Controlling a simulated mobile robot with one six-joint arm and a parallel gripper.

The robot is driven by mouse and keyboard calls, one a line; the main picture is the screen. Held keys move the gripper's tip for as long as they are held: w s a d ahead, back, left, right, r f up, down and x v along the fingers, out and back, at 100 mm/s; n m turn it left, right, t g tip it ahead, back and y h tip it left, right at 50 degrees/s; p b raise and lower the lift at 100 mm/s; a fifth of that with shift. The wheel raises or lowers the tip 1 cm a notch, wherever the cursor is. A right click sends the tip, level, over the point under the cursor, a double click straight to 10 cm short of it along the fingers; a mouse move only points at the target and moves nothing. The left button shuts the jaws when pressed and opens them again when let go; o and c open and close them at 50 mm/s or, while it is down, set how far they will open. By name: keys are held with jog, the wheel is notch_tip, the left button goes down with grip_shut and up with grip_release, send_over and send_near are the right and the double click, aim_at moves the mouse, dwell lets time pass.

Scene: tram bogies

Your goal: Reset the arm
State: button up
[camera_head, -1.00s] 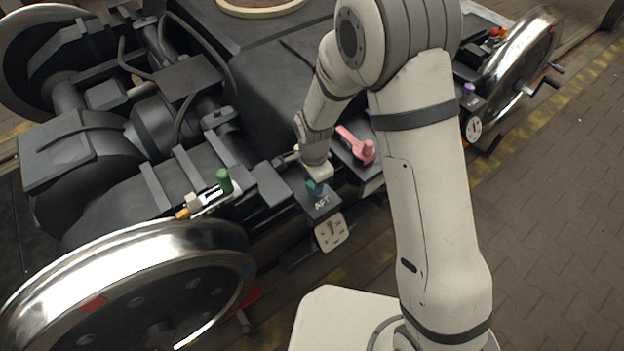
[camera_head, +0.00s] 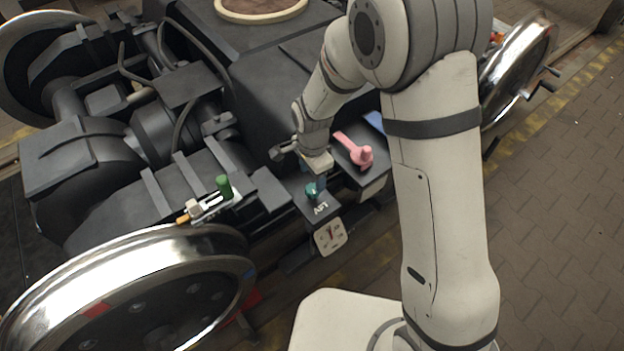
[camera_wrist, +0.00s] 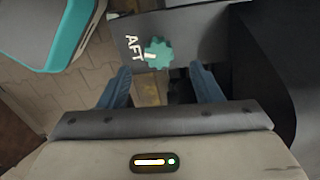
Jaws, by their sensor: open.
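My arm stands over the front side of the bogie, with my gripper (camera_head: 318,184) just above and behind the teal knob (camera_head: 311,191) on the plate marked AFT (camera_head: 321,208). In the wrist view my gripper (camera_wrist: 160,80) shows two blue fingers spread apart, with nothing between them. The teal knob (camera_wrist: 158,53) lies just beyond the fingertips, apart from them, and a pale mark shows on it. Part of the fingers is hidden behind the wrist in the head view.
A pink lever (camera_head: 358,152) stands just right of my gripper. A green-handled valve (camera_head: 223,185) is to the left. A white gauge (camera_head: 330,235) hangs below the AFT plate. Shiny wheels (camera_head: 130,270) flank the bogie. Paved floor (camera_head: 560,200) at right is free.

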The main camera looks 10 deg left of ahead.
jog(key=shift+r, duration=1.2)
jog(key=d+r+n+p, duration=0.2)
jog(key=d+r+p, duration=0.4)
jog(key=r, duration=0.6)
jog(key=s+d+r+n+t+p, duration=0.1)
jog(key=s+d+r+n+p, duration=0.1)
jog(key=s+d+r+p, duration=0.2)
jog(key=s+d+r+n+p, duration=0.2)
jog(key=s+d+r+p, duration=0.2)
jog(key=d+r, duration=0.5)
jog(key=s+d+r+n+t+p, duration=0.1)
jog(key=s+d+r+n+p, duration=0.2)
jog(key=d+r, duration=0.4)
notch_tip(320, 180, up, 6)
jog(key=s+p, duration=0.1)
jog(key=s, duration=0.1)
jog(key=shift+s+d+r+t, duration=0.15)
jog(key=shift+s+d+t, duration=0.15)
jog(key=shift+s, duration=0.1)
jog(key=shift+c, duration=0.2)
